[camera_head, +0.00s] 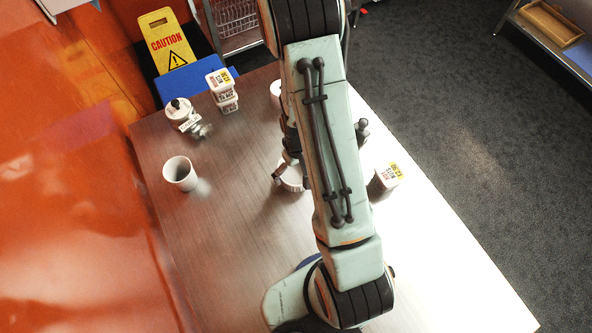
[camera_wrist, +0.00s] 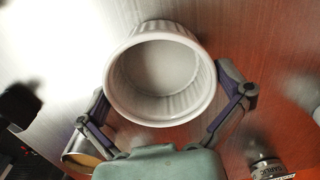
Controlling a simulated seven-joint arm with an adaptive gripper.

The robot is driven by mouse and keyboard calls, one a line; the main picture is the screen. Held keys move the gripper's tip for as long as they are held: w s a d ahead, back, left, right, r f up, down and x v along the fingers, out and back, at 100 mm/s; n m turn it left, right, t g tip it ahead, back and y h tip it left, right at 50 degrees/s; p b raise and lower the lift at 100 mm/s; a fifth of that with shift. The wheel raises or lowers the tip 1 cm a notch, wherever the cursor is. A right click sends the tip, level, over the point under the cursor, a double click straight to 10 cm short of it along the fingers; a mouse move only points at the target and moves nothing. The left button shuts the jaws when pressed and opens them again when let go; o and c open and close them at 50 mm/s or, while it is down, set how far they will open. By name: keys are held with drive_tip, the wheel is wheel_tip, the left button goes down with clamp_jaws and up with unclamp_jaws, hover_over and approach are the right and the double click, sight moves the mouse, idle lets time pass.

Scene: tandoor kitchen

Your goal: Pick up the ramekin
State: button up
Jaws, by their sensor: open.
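The ramekin (camera_wrist: 160,108) is white with fluted sides. It stands upright and empty on the table in the wrist view. My gripper (camera_wrist: 161,88) is open, with one finger on each side of the ramekin. Whether the fingers touch its wall I cannot tell. In the head view the ramekin (camera_head: 292,184) is partly hidden by my arm, and my gripper (camera_head: 284,172) is low over it, mostly hidden too.
A white cup (camera_head: 180,175) and a metal-topped shaker (camera_head: 181,113) stand to the left. Stacked labelled tubs (camera_head: 222,90) are at the back. A labelled tub (camera_head: 386,179) stands right of my arm. The table's (camera_head: 225,255) front left is clear.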

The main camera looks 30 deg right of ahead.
drive_tip(key=c, duration=0.9)
drive_tip(key=shift+o, duration=0.2)
drive_tip(key=shift+r, duration=0.1)
